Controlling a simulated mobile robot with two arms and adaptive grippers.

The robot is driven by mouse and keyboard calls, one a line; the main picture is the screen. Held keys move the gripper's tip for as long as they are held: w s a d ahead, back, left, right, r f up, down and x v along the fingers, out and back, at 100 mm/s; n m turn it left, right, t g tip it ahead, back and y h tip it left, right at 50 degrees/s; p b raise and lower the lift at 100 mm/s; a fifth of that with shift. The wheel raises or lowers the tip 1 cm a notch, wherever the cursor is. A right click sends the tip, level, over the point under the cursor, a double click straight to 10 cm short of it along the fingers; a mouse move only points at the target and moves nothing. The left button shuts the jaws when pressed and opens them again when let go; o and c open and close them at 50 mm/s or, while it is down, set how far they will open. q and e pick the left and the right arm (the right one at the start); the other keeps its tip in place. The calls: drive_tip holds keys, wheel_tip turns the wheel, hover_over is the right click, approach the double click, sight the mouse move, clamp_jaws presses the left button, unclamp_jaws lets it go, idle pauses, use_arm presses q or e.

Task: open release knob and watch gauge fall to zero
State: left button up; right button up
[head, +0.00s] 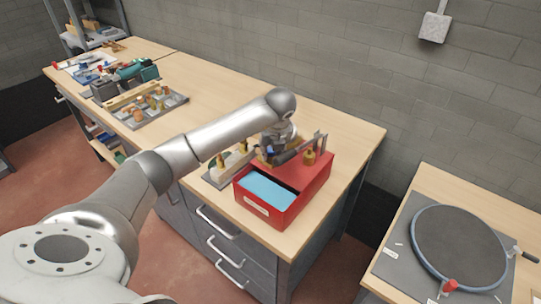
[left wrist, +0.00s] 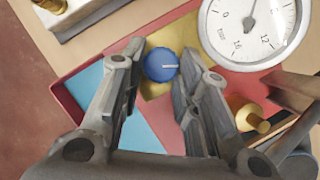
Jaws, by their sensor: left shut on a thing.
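In the left wrist view a blue round release knob (left wrist: 161,65) with a white line sits on a brass-coloured base (left wrist: 156,90). My left gripper (left wrist: 160,62) has a finger on each side of the knob and is shut on it. The white gauge (left wrist: 268,30), marked bar, is just right of the fingers, cut by the top edge. Its needle points up, away from the 0 mark. In the head view my left gripper (head: 277,154) is over the red box (head: 312,178) and hides the knob. My right gripper is not in view.
The red box has an open blue-lined compartment (head: 268,188). A brass fitting (head: 310,157) stands beside the gripper. A tray of fittings (head: 157,106) and tools lie farther left on the wooden bench (head: 220,93). A round plate (head: 459,246) is on the right bench.

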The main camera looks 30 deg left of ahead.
use_arm(q)
drive_tip(key=shift+w+d+f+n+g+y+b, duration=0.1)
drive_tip(key=shift+n+g+y+b, duration=0.1)
drive_tip(key=shift+n+b, duration=0.35)
drive_tip(key=shift+w+n+g+y+b, duration=0.1)
drive_tip(key=shift+n+g+b, duration=0.15)
drive_tip(key=shift+n, duration=0.4)
drive_tip(key=shift+n+g+b, duration=0.35)
drive_tip(key=shift+n+b, duration=0.25)
drive_tip(key=shift+n, duration=0.5)
drive_tip(key=o, duration=1)
drive_tip(key=shift+d, duration=0.1)
drive_tip(key=shift+r, duration=0.2)
drive_tip(key=v, duration=0.8)
